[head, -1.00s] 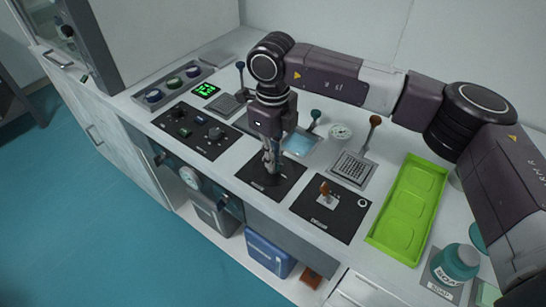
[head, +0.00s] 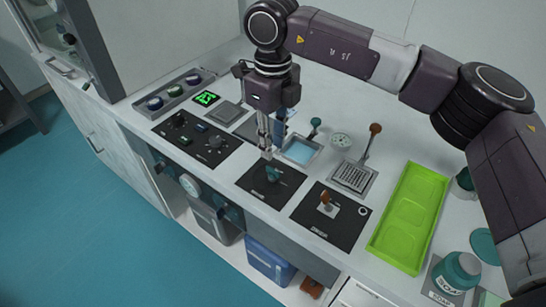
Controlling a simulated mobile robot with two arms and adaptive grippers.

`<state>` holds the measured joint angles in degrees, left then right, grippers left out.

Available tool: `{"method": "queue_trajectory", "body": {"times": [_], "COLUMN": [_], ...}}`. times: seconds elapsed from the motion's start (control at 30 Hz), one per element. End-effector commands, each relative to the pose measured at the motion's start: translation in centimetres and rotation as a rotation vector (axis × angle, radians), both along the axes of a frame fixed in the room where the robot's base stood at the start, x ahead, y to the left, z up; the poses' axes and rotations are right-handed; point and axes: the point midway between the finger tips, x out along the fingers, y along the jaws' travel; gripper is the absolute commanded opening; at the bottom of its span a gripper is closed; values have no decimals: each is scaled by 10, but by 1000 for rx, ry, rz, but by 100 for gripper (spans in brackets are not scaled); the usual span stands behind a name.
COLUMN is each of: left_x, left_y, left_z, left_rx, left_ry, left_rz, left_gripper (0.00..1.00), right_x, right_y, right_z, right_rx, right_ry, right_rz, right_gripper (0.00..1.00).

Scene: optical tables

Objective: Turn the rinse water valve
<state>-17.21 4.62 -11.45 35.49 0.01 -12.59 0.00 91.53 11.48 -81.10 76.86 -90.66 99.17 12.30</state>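A black panel (head: 258,193) at the front edge of the worktop carries a small teal valve handle (head: 272,174). A second black panel (head: 322,232) to its right carries a brown valve handle (head: 326,198). The panel labels are too small to read, so I cannot tell by name which is the rinse water valve. My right gripper (head: 270,153) points down just above and behind the teal handle. Its fingers look parted and empty, clear of the handle. My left gripper is out of view.
A water-filled basin (head: 300,151) with a teal-topped lever lies behind the panels. A drain grate (head: 353,177) and a brown-topped lever (head: 370,142) stand to the right. A green tray (head: 408,218) and a teal bottle (head: 457,272) are further right. A knob panel (head: 198,140) lies left.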

Motion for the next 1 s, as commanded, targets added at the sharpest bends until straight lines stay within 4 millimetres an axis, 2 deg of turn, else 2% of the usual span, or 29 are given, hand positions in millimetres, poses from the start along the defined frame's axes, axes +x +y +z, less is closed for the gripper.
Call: {"method": "queue_trajectory", "body": {"times": [0.1,0.3,0.8,0.87,1.0], "left_x": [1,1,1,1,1], "left_y": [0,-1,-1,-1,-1], "left_z": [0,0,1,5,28], "left_rx": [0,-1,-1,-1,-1], "left_ry": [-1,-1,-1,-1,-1], "left_rz": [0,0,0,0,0], "left_gripper": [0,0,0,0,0], "right_x": [1,1,0,0,0], "right_y": [0,0,0,0,0], "right_z": [22,40,43,47,71], "right_rx": [0,-1,-1,-1,-1], "right_ry": [-2,-1,1,-1,-1], "right_rz": [-1,-1,-1,-1,-1], "right_gripper": [24,24,24,24,24]}}
